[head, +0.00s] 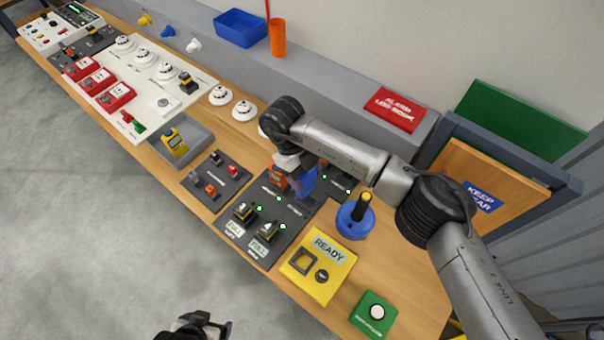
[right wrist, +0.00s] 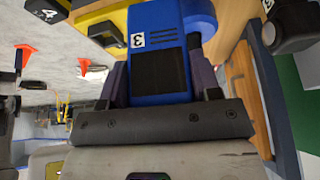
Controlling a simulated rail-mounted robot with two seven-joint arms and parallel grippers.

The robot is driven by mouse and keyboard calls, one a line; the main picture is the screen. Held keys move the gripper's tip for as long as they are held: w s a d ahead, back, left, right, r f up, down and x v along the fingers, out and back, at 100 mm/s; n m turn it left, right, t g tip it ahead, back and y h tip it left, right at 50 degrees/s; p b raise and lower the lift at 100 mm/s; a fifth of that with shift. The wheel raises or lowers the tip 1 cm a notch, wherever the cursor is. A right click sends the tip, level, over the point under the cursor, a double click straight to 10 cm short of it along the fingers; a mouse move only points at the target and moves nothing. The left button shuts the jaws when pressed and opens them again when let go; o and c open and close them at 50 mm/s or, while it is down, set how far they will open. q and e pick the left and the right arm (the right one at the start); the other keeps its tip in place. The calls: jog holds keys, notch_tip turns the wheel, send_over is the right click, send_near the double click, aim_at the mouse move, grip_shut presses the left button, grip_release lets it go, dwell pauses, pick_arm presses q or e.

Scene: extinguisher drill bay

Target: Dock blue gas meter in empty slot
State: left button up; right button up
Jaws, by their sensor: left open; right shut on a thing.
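The blue gas meter (head: 308,183) is held over the back right part of the dark dock panel (head: 282,238). In the right wrist view the blue meter (right wrist: 158,50), marked 3, sits between the fingers of my right gripper (right wrist: 162,78). My right gripper (head: 299,172) is shut on it. Two dark meters with yellow (head: 243,211) stand in the front slots beside FULL labels. An orange meter (head: 277,178) is at the back left of the panel. The arm and meter partly hide the back right slot; contact there cannot be told. My left gripper (head: 203,325) is open and empty over the floor.
A blue round base with a black and yellow handle (head: 355,215) stands right of the dock. A yellow READY box (head: 318,267) and green button box (head: 372,313) are in front. A small dark panel (head: 216,181) lies left.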

jog(key=m+y, duration=0.1)
jog(key=m, duration=0.1)
jog(key=d+m+g, duration=0.1)
jog(key=m, duration=0.2)
jog(key=shift+w+f+y, duration=0.2)
jog(key=shift+y, duration=0.2)
jog(key=m, duration=0.2)
jog(key=m+y, duration=0.1)
jog(key=m, duration=0.1)
jog(key=m+y, duration=0.1)
jog(key=shift+a+m+g, duration=0.25)
jog(key=shift+m+g, duration=0.05)
jog(key=shift+m, duration=0.1)
jog(key=m+y, duration=0.1)
jog(key=m, duration=0.2)
jog(key=m+t+y, duration=0.1)
jog(key=m, duration=0.1)
jog(key=shift+a+m+y, duration=0.1)
jog(key=shift+m+y, duration=0.2)
jog(key=shift+m, duration=0.1)
pick_arm(q)
jog(key=shift+w+d+f, duration=0.1)
jog(key=shift+w+d, duration=0.1)
jog(key=shift+d, duration=0.1)
pick_arm(e)
jog(key=shift+f, duration=0.1)
